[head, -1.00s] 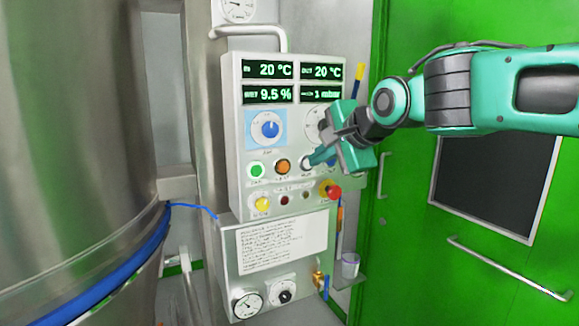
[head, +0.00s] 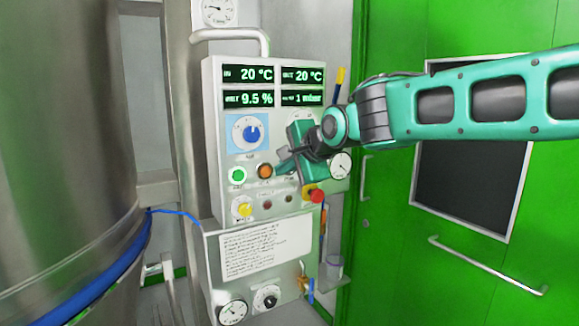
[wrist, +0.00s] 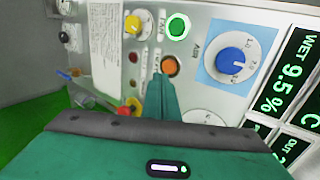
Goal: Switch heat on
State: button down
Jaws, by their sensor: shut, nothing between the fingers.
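The control panel (head: 215,150) stands in the middle of the head view. On it, the orange button (head: 264,171) sits just right of the green button (head: 237,176), which looks lit. In the wrist view, the orange button (wrist: 170,67) is just beyond my fingertips, and the green button (wrist: 177,26) is farther off. The orange button's label is too small to read. My gripper (head: 280,167) is shut and empty, its fingertips (wrist: 160,82) close to the orange button's lower edge. I cannot tell whether they touch it. My gripper hides part of the panel to the right.
A blue knob (head: 251,134) is above the buttons, a yellow knob (head: 242,210) below. A red mushroom button (head: 316,196) is under my gripper. A large steel vessel (head: 70,130) fills the left. A green door (head: 390,230) with a handle is at the right.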

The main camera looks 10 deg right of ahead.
aim_at(267, 167)
jog(key=w, duration=0.1)
jog(key=w+a+f, duration=0.1)
jog(key=w, duration=0.2)
jog(key=shift+w+a+f, duration=0.15)
jog(key=shift+w+a, duration=0.3)
jog(key=shift+w, duration=0.5)
jog(key=shift+w+a, duration=0.15)
jog(key=shift+w, duration=0.3)
jog(key=shift+w+r, duration=0.15)
jog(key=shift+r, duration=0.05)
jog(key=shift+a+r, duration=0.15)
jog(key=shift+r, duration=0.1)
